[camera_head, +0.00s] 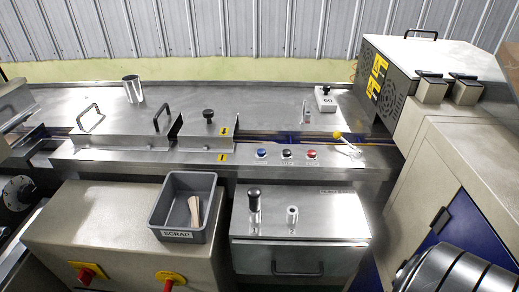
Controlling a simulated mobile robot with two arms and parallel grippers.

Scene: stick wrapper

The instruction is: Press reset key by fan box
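The fan box (410,65) is a pale grey cabinet at the upper right, with round fan grilles, yellow labels and a black top handle. I cannot tell for sure which part is the reset key. Near the box's left side, a white block (325,103) marked "60" with a black knob stands on the steel deck. A small upright fitting (306,113) is left of it. A blue button (262,153), a black button (287,154) and a red button (312,154) sit in a row on the front strip. Neither gripper is in view.
A yellow-knobbed lever (338,136) stands right of the buttons. A grey SCRAP bin (181,235) holds pale sticks. A steel box (300,245) with a black knob is in front. Two black-topped boxes (432,92) (466,92) sit beside the fan box. A steel cup (133,88) stands at left.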

